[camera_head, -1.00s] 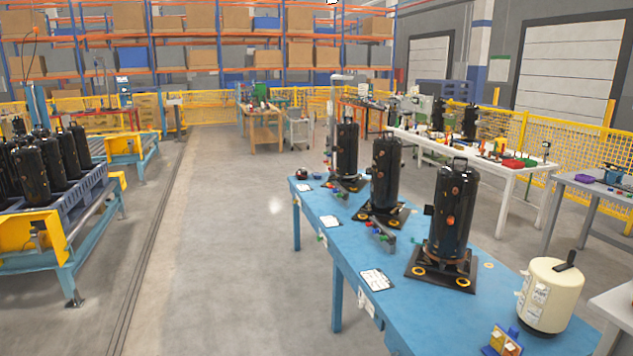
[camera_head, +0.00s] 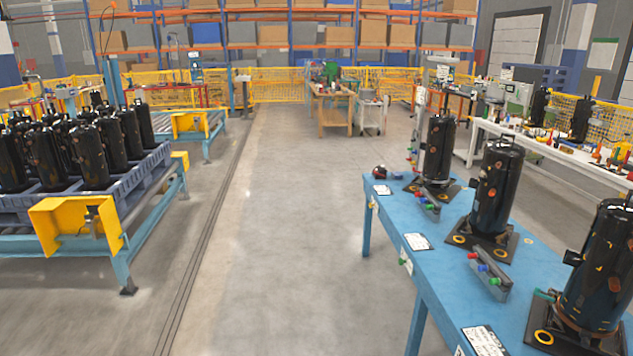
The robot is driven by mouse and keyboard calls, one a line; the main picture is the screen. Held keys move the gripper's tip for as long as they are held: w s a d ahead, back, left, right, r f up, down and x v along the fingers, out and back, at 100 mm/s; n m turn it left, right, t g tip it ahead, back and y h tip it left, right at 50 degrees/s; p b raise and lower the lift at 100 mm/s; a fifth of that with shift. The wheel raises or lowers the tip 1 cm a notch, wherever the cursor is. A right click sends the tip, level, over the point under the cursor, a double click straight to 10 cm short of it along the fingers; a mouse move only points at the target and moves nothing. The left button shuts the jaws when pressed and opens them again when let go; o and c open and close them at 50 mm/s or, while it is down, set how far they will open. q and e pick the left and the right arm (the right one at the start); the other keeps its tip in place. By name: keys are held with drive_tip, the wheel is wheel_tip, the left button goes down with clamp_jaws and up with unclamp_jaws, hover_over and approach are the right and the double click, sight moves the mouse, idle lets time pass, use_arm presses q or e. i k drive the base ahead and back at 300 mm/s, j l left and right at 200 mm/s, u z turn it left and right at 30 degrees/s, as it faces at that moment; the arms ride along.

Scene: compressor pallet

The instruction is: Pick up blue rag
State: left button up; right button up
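I cannot make out a blue rag for certain. A small bluish item (camera_head: 397,175) lies at the far end of the blue table (camera_head: 409,213), next to a small dark and red object (camera_head: 379,172). It is too small to tell what it is. Neither of my grippers is in view.
The blue table at right carries several black compressors (camera_head: 495,190) on dark base plates, with white sheets (camera_head: 417,241) along its left edge. At left, a conveyor with yellow end plates (camera_head: 75,228) holds a pallet (camera_head: 40,205) of compressors. The grey floor (camera_head: 290,230) between is clear.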

sight(397, 175)
drive_tip(key=i, duration=2)
drive_tip(key=j+u, duration=0.05)
